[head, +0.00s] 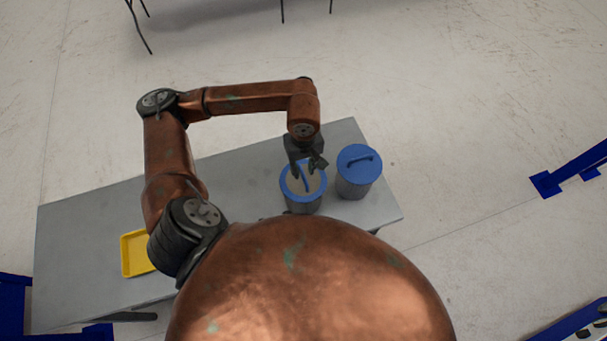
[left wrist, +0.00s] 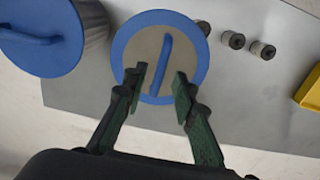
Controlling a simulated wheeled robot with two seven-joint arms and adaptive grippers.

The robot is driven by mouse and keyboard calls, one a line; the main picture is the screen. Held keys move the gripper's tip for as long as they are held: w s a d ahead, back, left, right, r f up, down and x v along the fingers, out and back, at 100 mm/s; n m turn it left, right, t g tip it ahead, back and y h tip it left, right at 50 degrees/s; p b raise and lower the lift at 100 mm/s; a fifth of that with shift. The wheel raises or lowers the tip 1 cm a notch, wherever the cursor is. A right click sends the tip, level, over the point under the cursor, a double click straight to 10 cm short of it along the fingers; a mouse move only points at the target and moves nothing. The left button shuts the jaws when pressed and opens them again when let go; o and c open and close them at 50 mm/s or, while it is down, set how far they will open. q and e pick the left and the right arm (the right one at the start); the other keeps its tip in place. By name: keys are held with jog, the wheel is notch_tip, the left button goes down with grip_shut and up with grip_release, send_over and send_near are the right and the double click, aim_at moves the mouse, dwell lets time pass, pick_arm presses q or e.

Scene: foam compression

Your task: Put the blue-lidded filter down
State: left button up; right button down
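A filter (head: 302,204) with a blue rim, a pale grey-beige top and a blue bar handle is upright at the table's right part. It also shows in the left wrist view (left wrist: 200,75). My left gripper (head: 307,168) is just above it, pointing down. In the left wrist view its fingers (left wrist: 160,92) are apart, one on each side of the handle's near end, with a visible gap to the bar. A canister with a full blue lid (head: 358,166) and handle stands to the right, apart from the filter. My right gripper is not visible.
The grey table (head: 90,225) is mostly bare on its left. A yellow tray (head: 131,262) lies there, partly behind my arm. Blue frames (head: 560,180) stand on the floor at right.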

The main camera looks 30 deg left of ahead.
pick_arm(q)
notch_tip(320, 180, up, 8)
jog(key=b, duration=0.1)
jog(key=shift+f, duration=0.1)
dwell(0.9)
dwell(0.5)
